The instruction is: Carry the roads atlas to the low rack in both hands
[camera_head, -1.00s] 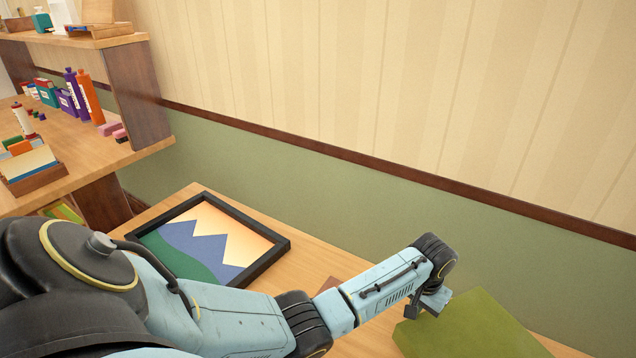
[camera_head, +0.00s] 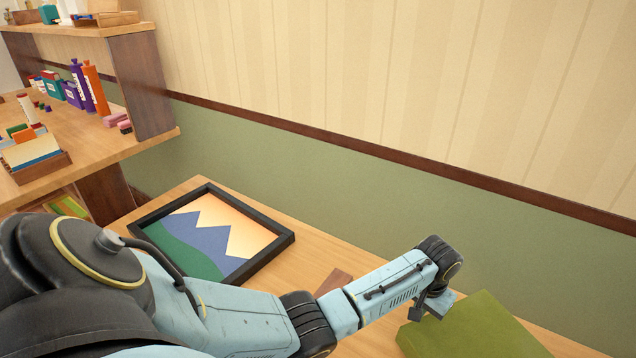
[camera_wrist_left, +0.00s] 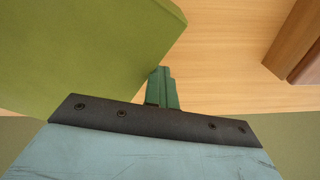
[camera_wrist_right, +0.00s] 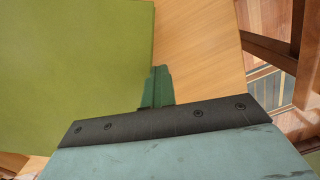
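The roads atlas, a large flat green book (camera_head: 478,332), is at the lower right of the head view, by the wooden desk top. I cannot tell whether it rests on the wood or is slightly raised. My left gripper (camera_head: 432,306) is at its left corner. In the left wrist view, dark green fingers (camera_wrist_left: 160,72) overlap the edge of the atlas (camera_wrist_left: 85,45). In the right wrist view, my right gripper's fingers (camera_wrist_right: 159,72) lie along another edge of the atlas (camera_wrist_right: 75,70). The right gripper is outside the head view. Finger spacing is unclear in both wrist views.
A black-framed mountain picture (camera_head: 215,238) lies on the desk left of the atlas. A small reddish-brown piece (camera_head: 333,282) lies behind my left arm. A shelf unit (camera_head: 140,85) with bottles and boxes stands at the left. The green and striped wall (camera_head: 400,210) bounds the back.

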